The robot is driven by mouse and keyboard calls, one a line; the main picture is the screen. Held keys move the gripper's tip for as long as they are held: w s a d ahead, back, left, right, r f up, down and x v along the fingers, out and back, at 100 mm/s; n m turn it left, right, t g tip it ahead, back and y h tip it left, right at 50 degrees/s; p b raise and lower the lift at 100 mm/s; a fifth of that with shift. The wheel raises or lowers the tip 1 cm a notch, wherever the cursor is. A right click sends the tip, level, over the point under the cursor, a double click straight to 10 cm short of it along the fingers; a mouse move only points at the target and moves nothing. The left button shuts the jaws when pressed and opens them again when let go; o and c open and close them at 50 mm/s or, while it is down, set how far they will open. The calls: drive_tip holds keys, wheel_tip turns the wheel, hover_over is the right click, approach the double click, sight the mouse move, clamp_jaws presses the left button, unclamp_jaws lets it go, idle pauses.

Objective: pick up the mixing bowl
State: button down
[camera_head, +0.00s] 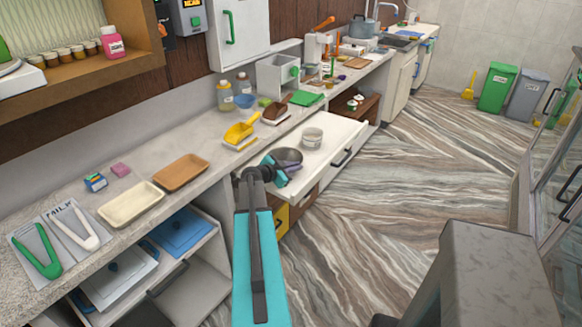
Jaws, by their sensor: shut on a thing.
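The mixing bowl (289,155) is a grey metal bowl at the near left end of the open white drawer. My gripper (279,174) is at the bowl's near side and is shut on it. The gripper's teal and dark parts cover the bowl's near edge, so the exact grip on the rim is hidden. I cannot tell whether the bowl rests on the drawer floor or hangs just above it.
The floor (400,185) to the right is clear.

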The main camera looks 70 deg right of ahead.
drive_tip(key=shift+r, duration=0.15)
drive_tip(key=shift+r+b, duration=0.9)
drive_tip(key=shift+r, duration=0.35)
drive_tip(key=shift+s+a+r, duration=0.1)
drive_tip(key=shift+a+r, duration=0.1)
drive_tip(key=shift+r, duration=0.1)
drive_tip(key=s+a+b, duration=0.1)
drive_tip(key=a, duration=0.3)
drive_tip(key=s+a+b, duration=0.1)
drive_tip(key=a+b, duration=0.1)
drive_tip(key=a, duration=0.2)
drive_tip(key=s+a+r+b, duration=0.1)
drive_tip(key=s+a, duration=0.1)
drive_tip(key=a, duration=0.2)
drive_tip(key=shift+a+r+b, duration=0.1)
drive_tip(key=shift+a+b, duration=0.05)
drive_tip(key=shift+b, duration=0.25)
drive_tip(key=shift+w+r+p, duration=0.1)
drive_tip(key=shift+r+p, duration=0.1)
drive_tip(key=shift+p, duration=0.7)
drive_tip(key=shift+r+p, duration=0.15)
drive_tip(key=shift+p, duration=1)
drive_tip(key=p, duration=0.5)
drive_tip(key=shift+a, duration=0.35)
drive_tip(key=p, duration=0.3)
drive_tip(key=a+p, duration=0.1)
drive_tip(key=p, duration=0.2)
drive_tip(key=shift+s+a+p, duration=0.15)
drive_tip(key=shift+s+p, duration=0.15)
drive_tip(key=shift+s, duration=0.05)
